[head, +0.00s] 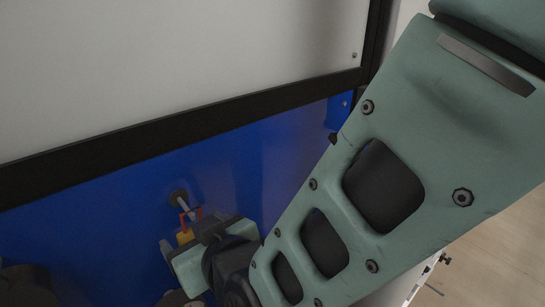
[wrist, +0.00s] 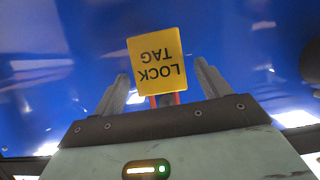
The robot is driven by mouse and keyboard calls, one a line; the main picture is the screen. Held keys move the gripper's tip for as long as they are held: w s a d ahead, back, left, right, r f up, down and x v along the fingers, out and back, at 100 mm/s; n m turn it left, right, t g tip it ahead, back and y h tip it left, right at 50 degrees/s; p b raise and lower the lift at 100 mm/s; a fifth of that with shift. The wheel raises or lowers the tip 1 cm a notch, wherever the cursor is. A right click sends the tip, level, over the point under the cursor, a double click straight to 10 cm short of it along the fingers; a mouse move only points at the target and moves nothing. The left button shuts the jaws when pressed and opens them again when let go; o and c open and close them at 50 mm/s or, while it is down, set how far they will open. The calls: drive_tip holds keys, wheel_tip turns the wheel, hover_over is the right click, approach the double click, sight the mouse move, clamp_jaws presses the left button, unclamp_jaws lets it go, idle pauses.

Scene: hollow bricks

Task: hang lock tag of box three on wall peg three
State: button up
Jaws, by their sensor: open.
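The yellow lock tag (wrist: 157,58) reads "LOCK TAG" upside down in the wrist view, with a bit of its red loop (wrist: 166,98) below it. In the head view the tag (head: 185,237) is small and partly hidden by my gripper. Its red loop (head: 191,214) is at a pale wall peg (head: 183,199) with a dark base on the blue panel, and appears to hang on it. My gripper (wrist: 161,70) is open, one finger on each side of the tag, with visible gaps. No peg number is readable.
The blue panel (head: 240,160) fills the area behind the tag. A black rail (head: 180,133) runs above it, below a white board (head: 170,60). A dark rounded object (head: 22,285) is at the lower left. My arm covers the right side.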

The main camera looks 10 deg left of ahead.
drive_tip(key=f+b+v, duration=0.1)
drive_tip(key=b+v, duration=0.7)
drive_tip(key=v, duration=1)
drive_tip(key=w+d+f+g+h, duration=0.35)
drive_tip(key=d+f+g, duration=0.25)
drive_tip(key=d+f, duration=0.3)
drive_tip(key=d+f+m+g+h, duration=0.2)
drive_tip(key=d+f+h, duration=0.2)
drive_tip(key=d, duration=0.7)
drive_tip(key=shift+f+m+h, duration=0.3)
drive_tip(key=shift+f+h, duration=0.1)
drive_tip(key=shift+h, duration=0.65)
